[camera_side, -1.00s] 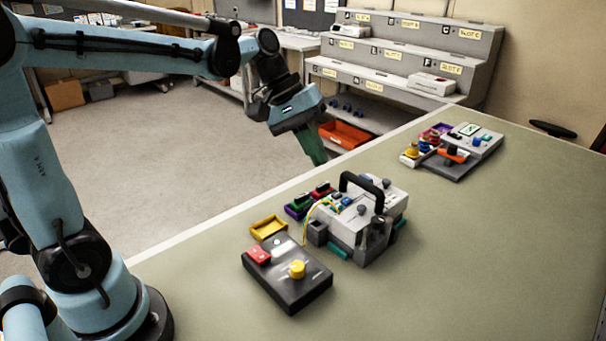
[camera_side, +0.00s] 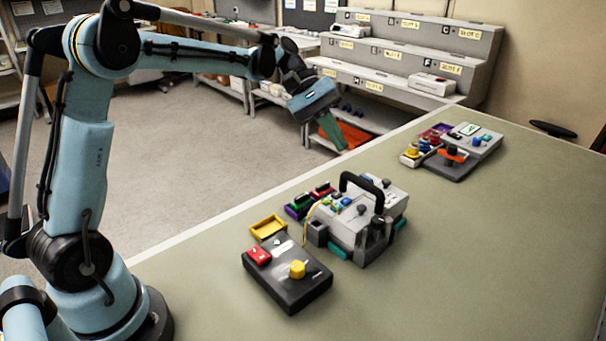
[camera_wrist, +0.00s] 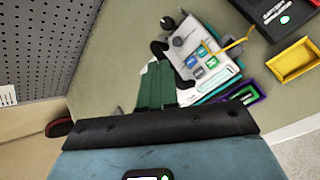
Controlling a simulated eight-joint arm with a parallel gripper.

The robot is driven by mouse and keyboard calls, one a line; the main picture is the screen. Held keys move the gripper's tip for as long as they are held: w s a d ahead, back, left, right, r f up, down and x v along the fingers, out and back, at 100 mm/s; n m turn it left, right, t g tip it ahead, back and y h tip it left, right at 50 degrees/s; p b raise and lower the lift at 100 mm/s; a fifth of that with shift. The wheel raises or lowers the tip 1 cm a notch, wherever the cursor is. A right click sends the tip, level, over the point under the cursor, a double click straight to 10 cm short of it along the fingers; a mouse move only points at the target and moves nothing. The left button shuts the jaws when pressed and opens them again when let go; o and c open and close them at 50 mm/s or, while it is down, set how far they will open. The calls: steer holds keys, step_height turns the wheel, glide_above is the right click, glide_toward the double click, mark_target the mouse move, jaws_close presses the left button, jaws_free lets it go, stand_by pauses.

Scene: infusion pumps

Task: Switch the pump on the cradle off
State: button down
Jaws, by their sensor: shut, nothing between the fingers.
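A pale grey-white pump (camera_side: 352,222) with a black carry handle sits on a grey holder, which I take for the cradle, mid-table in the side view. Its small blue and green buttons face up. It also shows in the wrist view (camera_wrist: 200,62), with the handle at its left. My gripper (camera_side: 340,147) has green fingers, shut and empty, pointing down beyond the far table edge, apart from the pump. In the wrist view the fingers (camera_wrist: 155,85) cover part of the view beside the pump. I cannot tell which control is the power switch.
A dark control box (camera_side: 290,285) with a red block and yellow knob stands in front of the pump. A yellow tray (camera_side: 268,227) and small coloured trays lie beside it. A second device (camera_side: 470,140) stands farther back. Stepped slot shelves (camera_side: 410,50) stand behind. The right table is clear.

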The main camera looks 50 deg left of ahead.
mark_target(332, 195)
steer(key=shift+f, duration=0.1)
steer(key=shift+f, duration=4.3)
steer(key=shift+f, duration=0.1)
steer(key=shift+f, duration=0.35)
steer(key=shift+f, duration=0.45)
steer(key=shift+r, duration=0.9)
steer(key=shift+r, duration=2.5)
